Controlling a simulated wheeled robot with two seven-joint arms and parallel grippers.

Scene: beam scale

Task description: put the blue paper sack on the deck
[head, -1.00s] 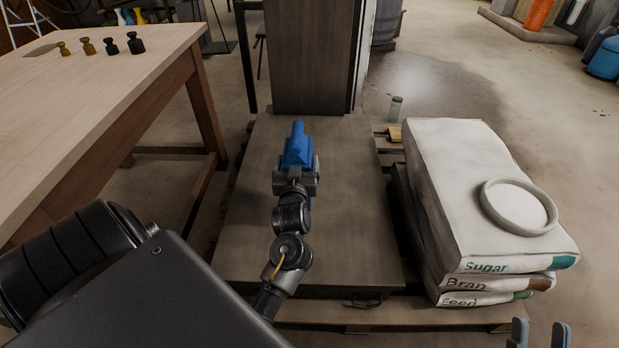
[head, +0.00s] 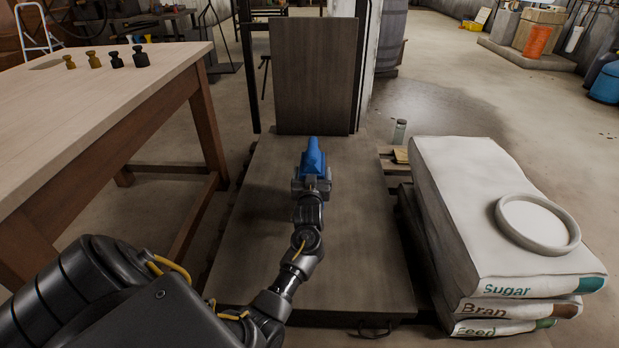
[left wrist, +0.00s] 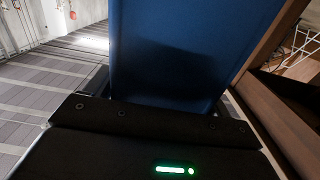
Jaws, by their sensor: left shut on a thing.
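The blue paper sack (head: 313,157) is in the middle of the head view, over the far half of the scale's wooden deck (head: 345,255). My left gripper (head: 312,182) is shut on its near, lower part. The sack's blue side (left wrist: 190,45) fills the upper middle of the left wrist view, just beyond the gripper body. The gripper hides the sack's lower end, so I cannot tell whether it touches the deck. The visible deck is bare. My right gripper is not in view.
A brown upright board (head: 313,75) stands at the deck's far end. Stacked sacks (head: 470,215) with a round dish (head: 538,224) on top stand close on the right. A wooden table (head: 110,130) with several small weights (head: 118,60) is on the left.

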